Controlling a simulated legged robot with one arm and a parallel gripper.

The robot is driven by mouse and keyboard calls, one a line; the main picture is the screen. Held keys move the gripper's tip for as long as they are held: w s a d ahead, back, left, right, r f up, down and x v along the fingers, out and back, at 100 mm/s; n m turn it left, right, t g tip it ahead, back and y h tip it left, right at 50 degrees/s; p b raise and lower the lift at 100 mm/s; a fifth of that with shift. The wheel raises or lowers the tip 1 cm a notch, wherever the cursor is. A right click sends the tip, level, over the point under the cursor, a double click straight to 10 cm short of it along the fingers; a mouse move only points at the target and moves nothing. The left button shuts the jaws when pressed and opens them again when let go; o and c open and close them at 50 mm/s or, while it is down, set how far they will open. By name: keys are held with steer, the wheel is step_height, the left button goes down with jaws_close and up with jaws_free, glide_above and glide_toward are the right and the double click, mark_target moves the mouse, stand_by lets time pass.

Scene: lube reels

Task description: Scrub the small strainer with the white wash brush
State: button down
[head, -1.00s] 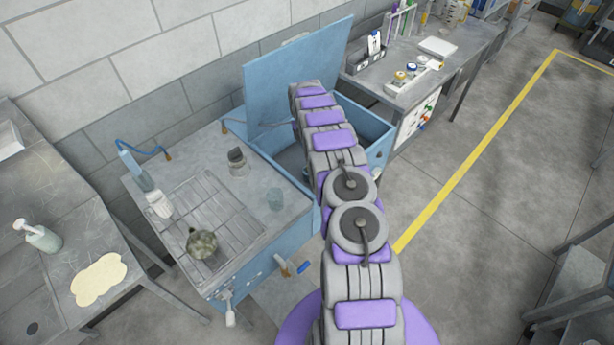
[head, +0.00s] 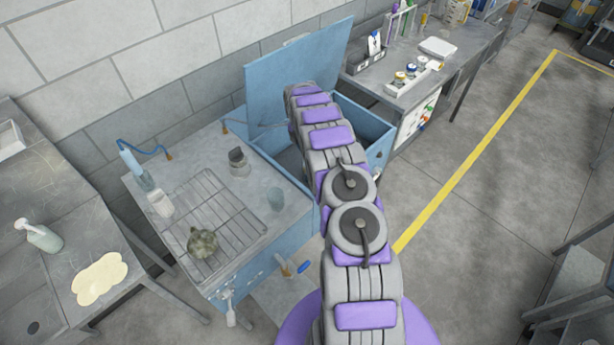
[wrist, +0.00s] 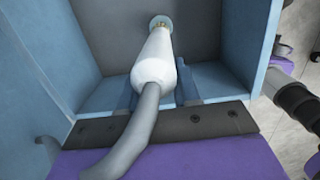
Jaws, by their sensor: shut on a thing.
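In the wrist view my gripper (wrist: 156,98) is shut on a white tapered tool, which looks like the white wash brush (wrist: 153,62). A grey hose trails from its near end and its far end points to a small round brassy fitting or tip. It is inside the blue basin (wrist: 45,62). In the head view my arm reaches over the blue wash tub, and my gripper and the brush are hidden behind it. I cannot make out the small strainer for certain; a lumpy grey-green piece (head: 202,243) rests on the wire rack.
The blue lid (head: 295,72) stands open behind the tub. On the washer top are the wire rack (head: 228,222), a white bottle-like item (head: 160,203), a jar (head: 238,163) and a clear cup (head: 275,198). A workbench (head: 460,62) stands right; floor beyond is open.

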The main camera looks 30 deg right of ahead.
steer(key=shift+w+d+f, duration=0.1)
steer(key=shift+w+d, duration=0.05)
steer(key=shift+d, duration=1.1)
steer(key=a, duration=0.3)
steer(key=shift+s, duration=0.35)
